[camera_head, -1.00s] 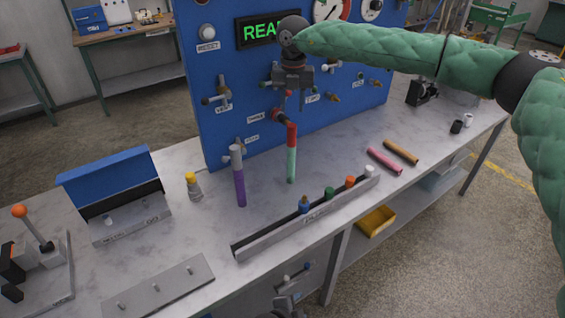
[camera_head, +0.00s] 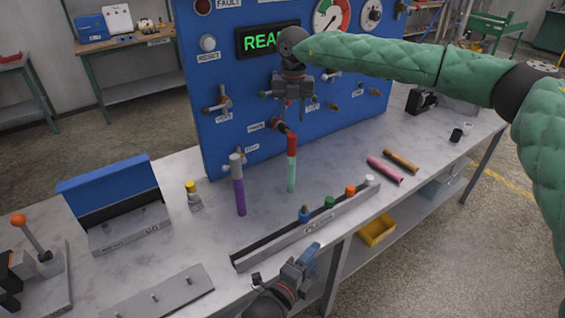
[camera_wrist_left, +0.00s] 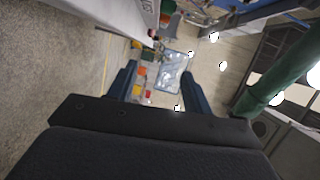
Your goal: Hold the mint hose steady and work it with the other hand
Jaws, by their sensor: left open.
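The mint hose (camera_head: 291,176) hangs upright in front of the blue panel, with a red upper section (camera_head: 292,145) beside a panel fitting. My right gripper (camera_head: 293,108) points down above its red top, in front of the panel, apart from the hose. Whether its jaws are apart is too small to tell. My left gripper (camera_head: 312,254) is low at the bench's front edge, below and in front of the hose. In the left wrist view its two fingers (camera_wrist_left: 158,82) stand wide apart with nothing between them.
A purple hose (camera_head: 240,195) with a grey top hangs left of the mint one. A long rack (camera_head: 270,240) with coloured caps lies between my left gripper and the hoses. Pink (camera_head: 384,170) and orange (camera_head: 401,161) pieces lie to the right.

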